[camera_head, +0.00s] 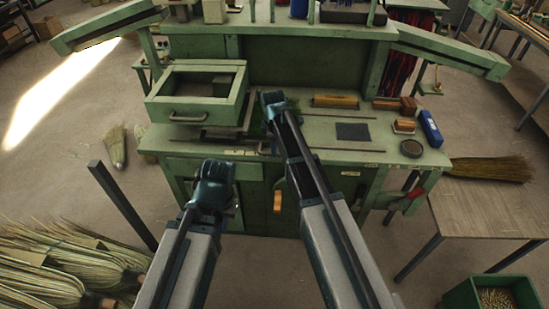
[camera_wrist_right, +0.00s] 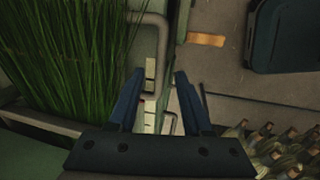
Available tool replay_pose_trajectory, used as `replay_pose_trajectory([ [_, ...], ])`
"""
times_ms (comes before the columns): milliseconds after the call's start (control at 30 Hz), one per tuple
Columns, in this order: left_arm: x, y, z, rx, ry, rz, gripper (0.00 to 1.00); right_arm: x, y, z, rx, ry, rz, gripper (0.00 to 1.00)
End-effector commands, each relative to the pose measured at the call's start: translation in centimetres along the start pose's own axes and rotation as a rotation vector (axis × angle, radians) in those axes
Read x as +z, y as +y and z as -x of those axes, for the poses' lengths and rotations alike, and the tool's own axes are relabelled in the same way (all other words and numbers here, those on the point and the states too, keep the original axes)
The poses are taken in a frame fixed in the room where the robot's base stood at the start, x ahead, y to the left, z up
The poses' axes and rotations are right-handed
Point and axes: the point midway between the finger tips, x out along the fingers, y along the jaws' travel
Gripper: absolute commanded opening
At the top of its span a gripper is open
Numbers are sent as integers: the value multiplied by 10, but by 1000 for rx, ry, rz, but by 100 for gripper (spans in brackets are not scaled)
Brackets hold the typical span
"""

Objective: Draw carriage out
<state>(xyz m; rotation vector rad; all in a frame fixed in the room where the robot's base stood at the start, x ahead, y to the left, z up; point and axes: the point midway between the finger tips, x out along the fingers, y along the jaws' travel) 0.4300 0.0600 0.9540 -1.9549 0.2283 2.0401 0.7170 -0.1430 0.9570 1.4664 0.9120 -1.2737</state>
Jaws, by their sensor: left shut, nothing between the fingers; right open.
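The carriage is most likely the green open-topped frame (camera_head: 243,95) at the left of the green bench, with a metal handle (camera_head: 187,117) on its front. My right gripper (camera_head: 272,98) is over the bench, just right of this frame. In the right wrist view my right gripper (camera_wrist_right: 160,98) is open. A grey bent bar (camera_wrist_right: 155,50) shows beyond and between its fingers; I cannot tell whether they touch it. Green bristles (camera_wrist_right: 65,55) stand at the left there. My left gripper (camera_head: 215,170) is shut and empty, in front of the bench's lower left part.
A blue box (camera_head: 430,128), a dark square plate (camera_head: 353,131) and brown blocks (camera_head: 404,125) lie on the bench's right. Broom heads (camera_head: 60,265) are stacked at lower left. A wooden table (camera_head: 495,208) stands at right. A dark post (camera_head: 122,205) rises left of my left arm.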

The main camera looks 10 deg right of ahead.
Motion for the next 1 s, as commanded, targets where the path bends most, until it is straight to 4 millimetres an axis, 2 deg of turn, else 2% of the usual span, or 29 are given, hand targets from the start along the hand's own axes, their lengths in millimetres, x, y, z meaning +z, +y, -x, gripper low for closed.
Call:
replay_pose_trajectory([
  [33,-1,1,-14,0,0,0,0,0,-1,-14,0,0,0,50],
  [200,-2,3,-28,0,0,0,0,0,0,-29,0,0,0,50],
  [567,-2,3,-29,0,0,0,0,0,0,-30,0,0,0,50],
  [833,-2,3,-29,0,0,0,0,0,0,-30,0,0,0,1],
  [1000,-2,3,-29,0,0,0,0,0,0,-30,0,0,0,0],
])
